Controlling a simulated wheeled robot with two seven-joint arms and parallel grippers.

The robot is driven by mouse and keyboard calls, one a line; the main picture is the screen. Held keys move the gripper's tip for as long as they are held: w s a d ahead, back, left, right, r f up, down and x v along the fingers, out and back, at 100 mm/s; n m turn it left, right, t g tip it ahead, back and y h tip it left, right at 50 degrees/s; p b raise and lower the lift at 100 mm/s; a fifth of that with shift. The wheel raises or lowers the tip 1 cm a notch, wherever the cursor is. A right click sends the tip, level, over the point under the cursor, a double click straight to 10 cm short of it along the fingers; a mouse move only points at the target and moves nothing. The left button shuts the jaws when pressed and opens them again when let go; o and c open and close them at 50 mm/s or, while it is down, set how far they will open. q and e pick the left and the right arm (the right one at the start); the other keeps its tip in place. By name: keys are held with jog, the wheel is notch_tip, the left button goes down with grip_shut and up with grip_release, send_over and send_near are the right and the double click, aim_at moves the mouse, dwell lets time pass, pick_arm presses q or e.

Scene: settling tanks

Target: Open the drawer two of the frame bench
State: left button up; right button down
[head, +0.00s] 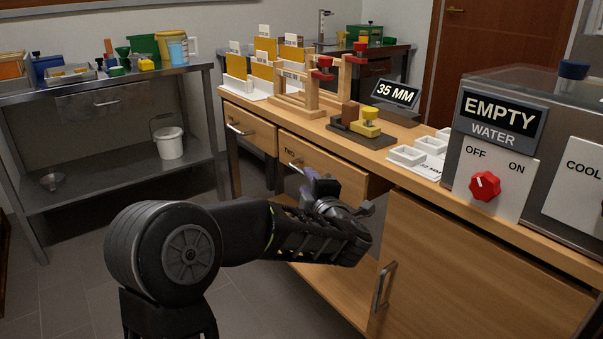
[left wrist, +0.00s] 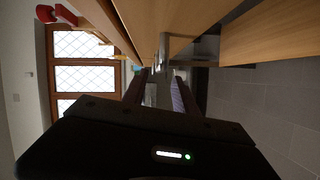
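The frame bench (head: 440,190) is wooden. Drawer two (head: 335,177), marked TWO, is in its front and looks shut. Its metal handle (head: 294,163) shows in part just beyond my left gripper (head: 316,184). In the left wrist view, my left gripper (left wrist: 159,88) has its fingers apart, with the metal handle (left wrist: 164,50) running up ahead between the fingertips. I cannot tell whether the fingers touch it. The wrist and fingers hide part of the drawer's lower front. My right gripper is not in view.
Another drawer (head: 248,127) with its own handle is left of drawer two. A cupboard door handle (head: 384,286) sticks out below right. Wooden blocks (head: 360,119) and white trays (head: 420,150) stand on the bench top. A grey side table (head: 110,192) is at left, with floor between.

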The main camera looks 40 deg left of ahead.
aim_at(301, 172)
pick_arm(q)
jog(key=b+x, duration=0.1)
jog(key=x, duration=0.6)
jog(key=shift+w+a+f, duration=0.1)
jog(key=shift+w+a, duration=0.05)
jog(key=shift+a, duration=0.05)
jog(key=shift+c, duration=0.3)
grip_shut()
dwell(0.9)
